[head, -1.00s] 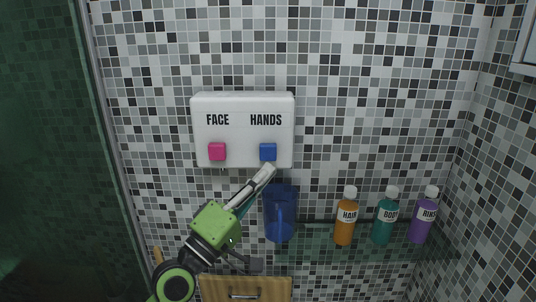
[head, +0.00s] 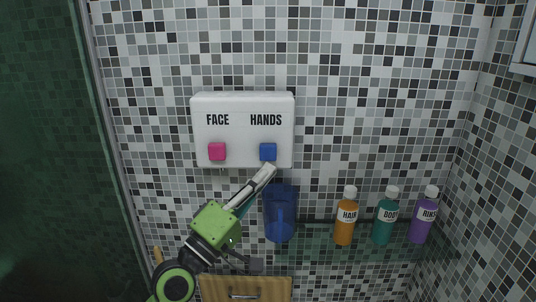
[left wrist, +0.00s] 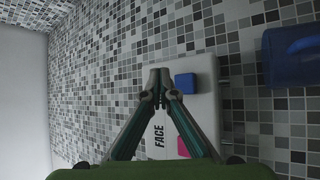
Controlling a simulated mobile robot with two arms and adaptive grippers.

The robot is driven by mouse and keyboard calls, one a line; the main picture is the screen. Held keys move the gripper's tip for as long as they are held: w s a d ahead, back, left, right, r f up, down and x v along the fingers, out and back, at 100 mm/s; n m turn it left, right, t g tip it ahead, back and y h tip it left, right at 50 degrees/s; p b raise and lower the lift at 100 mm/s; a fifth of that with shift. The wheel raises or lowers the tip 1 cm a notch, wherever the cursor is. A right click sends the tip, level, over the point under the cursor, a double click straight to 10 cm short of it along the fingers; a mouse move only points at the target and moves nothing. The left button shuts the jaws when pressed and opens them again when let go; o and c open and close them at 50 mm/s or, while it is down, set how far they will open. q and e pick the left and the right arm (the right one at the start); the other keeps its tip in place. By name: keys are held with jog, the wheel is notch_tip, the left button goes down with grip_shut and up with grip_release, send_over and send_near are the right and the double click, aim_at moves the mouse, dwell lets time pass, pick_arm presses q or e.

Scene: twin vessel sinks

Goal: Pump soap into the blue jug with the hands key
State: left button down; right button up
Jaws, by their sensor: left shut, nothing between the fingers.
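A white dispenser (head: 243,135) is on the tiled wall, labelled FACE and HANDS. It has a pink key (head: 217,152) under FACE and a blue hands key (head: 268,152) under HANDS. The blue jug (head: 280,215) is below the hands key, its handle facing me; it also shows at the right of the left wrist view (left wrist: 291,56). My left gripper (head: 269,169) is shut and empty, its tips just below the hands key in the head view. In the left wrist view the tips (left wrist: 160,76) are beside the blue key (left wrist: 186,84); I cannot tell if they touch. My right gripper is not in view.
A glass shelf (head: 310,244) runs right of the jug. On it stand an orange HAIR bottle (head: 345,222), a teal BODY bottle (head: 385,222) and a purple bottle (head: 421,221). A wooden piece with a handle (head: 262,284) is below. A green glass panel (head: 50,150) is at left.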

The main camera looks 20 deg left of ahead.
aim_at(268, 152)
pick_arm(q)
jog(key=s, duration=0.2)
jog(key=s+d+p, duration=0.1)
jog(key=shift+s, duration=0.4)
jog(key=shift+w, duration=0.1)
jog(key=w+a+b, duration=0.2)
jog(key=w, duration=0.6)
jog(key=shift+w+a, duration=0.2)
jog(key=shift+w, duration=0.05)
dwell(1.2)
jog(key=shift+w+a, duration=0.1)
jog(key=shift+w, duration=0.3)
